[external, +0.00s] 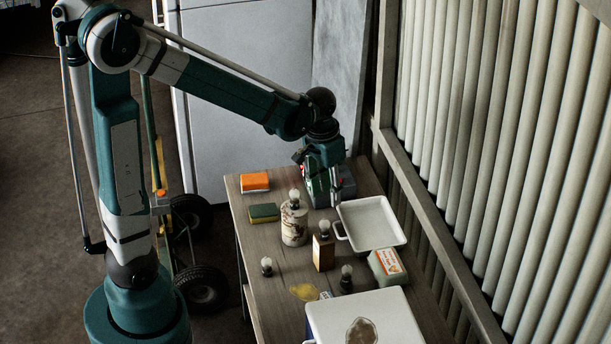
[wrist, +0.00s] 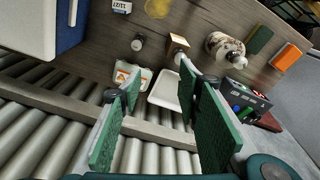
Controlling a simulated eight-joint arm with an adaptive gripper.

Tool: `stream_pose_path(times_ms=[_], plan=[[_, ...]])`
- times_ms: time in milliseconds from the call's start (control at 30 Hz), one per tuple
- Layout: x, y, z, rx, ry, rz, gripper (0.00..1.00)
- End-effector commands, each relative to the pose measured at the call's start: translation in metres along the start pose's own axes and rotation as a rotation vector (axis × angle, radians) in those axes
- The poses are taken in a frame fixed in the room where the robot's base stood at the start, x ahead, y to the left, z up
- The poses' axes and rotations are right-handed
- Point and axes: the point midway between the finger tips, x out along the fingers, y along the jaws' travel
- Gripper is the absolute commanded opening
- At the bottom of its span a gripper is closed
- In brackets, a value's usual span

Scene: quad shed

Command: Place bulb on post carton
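Several bulbs with dark bases are in view. One bulb (external: 266,265) stands on the table's left side; another bulb (external: 346,278) stands near the white-and-orange carton (external: 387,265) and shows in the wrist view (wrist: 138,42). A third bulb (external: 325,227) is atop a tall brown carton (external: 323,253), also in the wrist view (wrist: 178,42). A further bulb (external: 294,195) is atop a mottled cylinder (external: 294,225). I cannot tell which carton is the post carton. My gripper (wrist: 158,115) is open and empty, its green pads wide apart, above the table's far end.
A white tray (external: 372,222) lies right of the brown carton. A blue-and-white cooler (external: 365,320) stands at the near end. An orange sponge (external: 255,182) and a green-yellow sponge (external: 264,212) lie at left. A dark box (wrist: 238,95) sits under my arm. The ribbed wall borders the right.

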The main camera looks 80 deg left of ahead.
Motion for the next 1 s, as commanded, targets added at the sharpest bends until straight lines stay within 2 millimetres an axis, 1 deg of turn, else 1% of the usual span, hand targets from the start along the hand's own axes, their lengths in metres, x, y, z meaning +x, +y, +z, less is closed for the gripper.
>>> stream_pose_path(times_ms=[33, 100, 400, 700, 1000], plan=[[-0.008, 0.007, 0.006, 0.012, 0.013, 0.001, 0.34], [-0.017, 0.017, 0.012, 0.028, 0.033, 0.003, 0.34], [-0.053, 0.052, 0.041, 0.092, 0.120, 0.015, 0.34], [-0.083, 0.083, 0.075, 0.156, 0.205, 0.033, 0.34], [-0.106, 0.109, 0.112, 0.218, 0.289, 0.056, 0.34]])
